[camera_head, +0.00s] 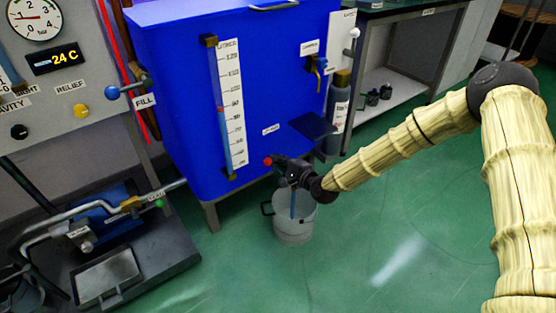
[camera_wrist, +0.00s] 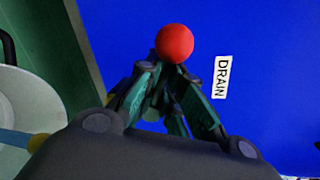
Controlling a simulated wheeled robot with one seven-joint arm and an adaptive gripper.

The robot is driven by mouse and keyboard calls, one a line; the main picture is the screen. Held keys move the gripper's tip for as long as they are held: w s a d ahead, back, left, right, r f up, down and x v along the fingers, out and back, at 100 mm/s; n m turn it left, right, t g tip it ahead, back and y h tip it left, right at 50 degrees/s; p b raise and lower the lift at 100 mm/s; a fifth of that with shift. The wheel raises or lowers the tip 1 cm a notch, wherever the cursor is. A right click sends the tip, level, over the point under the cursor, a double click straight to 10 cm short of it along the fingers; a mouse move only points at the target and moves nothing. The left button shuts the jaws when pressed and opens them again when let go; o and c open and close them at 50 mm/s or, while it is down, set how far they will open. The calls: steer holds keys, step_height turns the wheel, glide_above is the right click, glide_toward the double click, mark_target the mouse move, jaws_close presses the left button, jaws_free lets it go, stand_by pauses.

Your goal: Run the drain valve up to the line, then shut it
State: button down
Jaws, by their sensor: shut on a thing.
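The drain valve's red knob (camera_head: 267,160) is low on the front of the blue tank (camera_head: 180,90). My gripper (camera_head: 279,166) is shut on this knob; the wrist view shows the red ball (camera_wrist: 174,43) at the fingertips, beside the DRAIN label (camera_wrist: 221,77). A blue stream (camera_head: 292,207) runs down into a grey bucket (camera_head: 294,232) below my gripper. The bucket's fill level and any line in it cannot be made out. The tank's sight tube stands beside a litre scale (camera_head: 233,105), with a small red mark (camera_head: 220,109) around mid-height and light blue below it.
A FILL valve with a blue knob (camera_head: 113,92) and a panel with a yellow RELIEF knob (camera_head: 82,93) stand at left. Pump piping (camera_head: 60,220) lies on a dark base at lower left. A gas cylinder (camera_head: 336,115) stands right of the tank. Green floor is clear at right.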

steer(key=shift+s+a+r+m+y, duration=0.3)
steer(key=shift+s+a+y, duration=0.1)
steer(key=shift+a, duration=0.15)
steer(key=shift+w, duration=0.1)
steer(key=c, duration=1.6)
jaws_free()
steer(key=shift+a, duration=0.1)
steer(key=shift+o, duration=0.2)
steer(key=shift+r, duration=0.2)
steer(key=shift+w+d+f, duration=0.1)
steer(key=shift+w+d, duration=0.1)
steer(key=shift+d, duration=0.25)
steer(key=v, duration=1.2)
